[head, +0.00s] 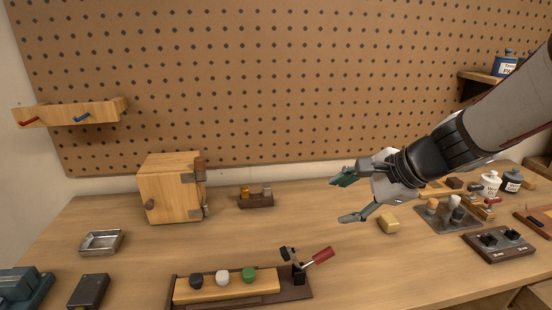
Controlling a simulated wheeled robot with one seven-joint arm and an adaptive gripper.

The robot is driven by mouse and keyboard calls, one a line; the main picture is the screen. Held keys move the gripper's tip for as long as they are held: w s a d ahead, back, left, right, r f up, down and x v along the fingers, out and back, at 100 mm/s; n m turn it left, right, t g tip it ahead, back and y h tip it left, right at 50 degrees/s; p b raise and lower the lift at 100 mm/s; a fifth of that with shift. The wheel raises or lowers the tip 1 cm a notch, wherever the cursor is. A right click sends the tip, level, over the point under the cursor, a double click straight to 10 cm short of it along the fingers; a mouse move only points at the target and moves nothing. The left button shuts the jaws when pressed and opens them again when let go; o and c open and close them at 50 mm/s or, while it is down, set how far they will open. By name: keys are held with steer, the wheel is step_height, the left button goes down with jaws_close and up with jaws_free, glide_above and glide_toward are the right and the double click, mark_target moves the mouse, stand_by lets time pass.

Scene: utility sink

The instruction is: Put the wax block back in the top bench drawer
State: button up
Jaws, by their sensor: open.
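A small yellowish block (388,224), which looks like the wax block, lies on the wooden bench (340,255) right of the middle. My gripper (348,198) is open and empty, its fingers pointing left. In the picture it appears above and to the left of the block, apart from it; its exact height over the bench is hard to judge. The top bench drawer cannot be made out in this view.
A wooden box (168,190) with a knob stands at the back left. A board with coloured knobs (226,285) and a red-handled clamp (320,256) are in front. Bottles (490,184) and holders (498,245) crowd the right. The bench's middle is mostly clear.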

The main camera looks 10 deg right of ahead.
steer(key=w+d+f+m+t+h+p, duration=0.1)
steer(key=w+d+f+m, duration=0.2)
steer(key=d+m, duration=0.25)
steer(key=w+d+f+m+t+h, duration=0.1)
steer(key=w+d+f+m, duration=0.1)
steer(key=w+d+m, duration=0.4)
steer(key=m+h+p, duration=0.1)
steer(key=m+h, duration=0.2)
steer(key=m, duration=0.3)
glide_toward(390, 219)
steer(key=shift+m, duration=0.35)
steer(key=x, duration=0.4)
steer(key=shift+w+a+f+b, duration=0.2)
steer(key=shift+w+b, duration=0.05)
steer(key=shift+b, duration=0.15)
steer(key=shift+d+x, duration=0.1)
steer(key=shift+x, duration=1.35)
steer(key=shift+d+x, duration=0.15)
steer(key=shift+x, duration=1.25)
steer(key=c, duration=1.3)
